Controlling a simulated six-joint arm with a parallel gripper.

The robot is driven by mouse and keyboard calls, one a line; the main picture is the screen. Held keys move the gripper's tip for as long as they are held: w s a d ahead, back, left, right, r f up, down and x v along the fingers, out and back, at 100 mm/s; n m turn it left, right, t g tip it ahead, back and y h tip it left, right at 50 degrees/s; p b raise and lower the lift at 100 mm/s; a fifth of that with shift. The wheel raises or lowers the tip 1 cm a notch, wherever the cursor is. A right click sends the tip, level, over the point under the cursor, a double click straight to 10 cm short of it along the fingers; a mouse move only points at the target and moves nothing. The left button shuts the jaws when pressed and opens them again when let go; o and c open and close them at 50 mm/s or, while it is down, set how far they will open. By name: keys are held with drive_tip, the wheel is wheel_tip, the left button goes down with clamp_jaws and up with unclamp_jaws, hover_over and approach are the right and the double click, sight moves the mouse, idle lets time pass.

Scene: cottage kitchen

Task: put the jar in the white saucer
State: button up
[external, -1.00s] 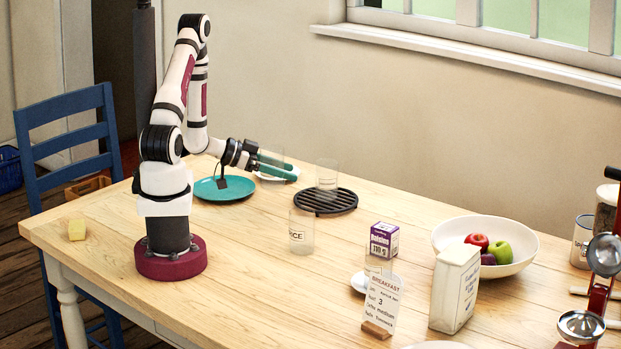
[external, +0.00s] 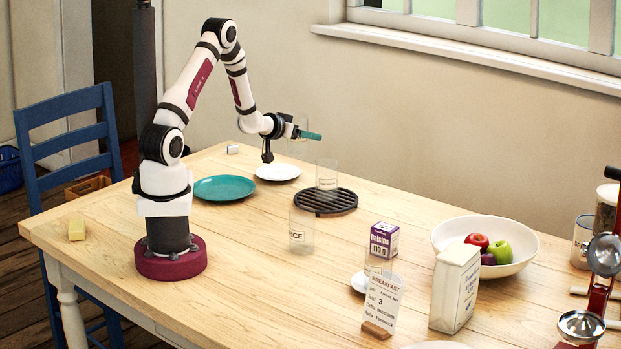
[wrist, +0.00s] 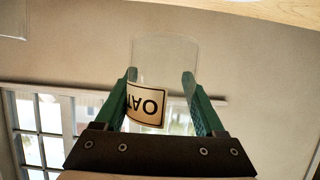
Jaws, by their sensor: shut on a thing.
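My gripper (external: 308,134) is raised above the far side of the table. It is shut on a clear glass jar (wrist: 165,62), which shows between the green fingers in the wrist view. The jar's label reads "OAT" upside down there. In the external view the held jar is faint and partly hidden by the fingers. An empty white saucer (external: 278,172) lies on the table below my gripper, clear of the jar.
A teal plate (external: 224,189) lies left of the empty saucer. A glass jar (external: 327,174) stands on the black trivet (external: 340,208), and a RICE jar (external: 301,232) stands nearer. The raisins box (external: 384,240), breakfast card (external: 382,303), carton (external: 455,290) and fruit bowl (external: 515,258) are to the right.

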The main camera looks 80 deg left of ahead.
drive_tip(key=s+a+f, duration=0.1)
drive_tip(key=a, duration=0.1)
drive_tip(key=s+a+f, duration=0.2)
drive_tip(key=a, duration=0.1)
drive_tip(key=s+a+f, duration=0.1)
drive_tip(key=a+f, duration=0.1)
drive_tip(key=a, duration=0.1)
drive_tip(key=shift+s+f, duration=0.25)
drive_tip(key=shift+s, duration=0.05)
drive_tip(key=shift+s+a+f, duration=0.15)
drive_tip(key=shift+f, duration=2.05)
drive_tip(key=shift+f, duration=0.1)
drive_tip(key=o, duration=1.4)
drive_tip(key=shift+o, duration=0.2)
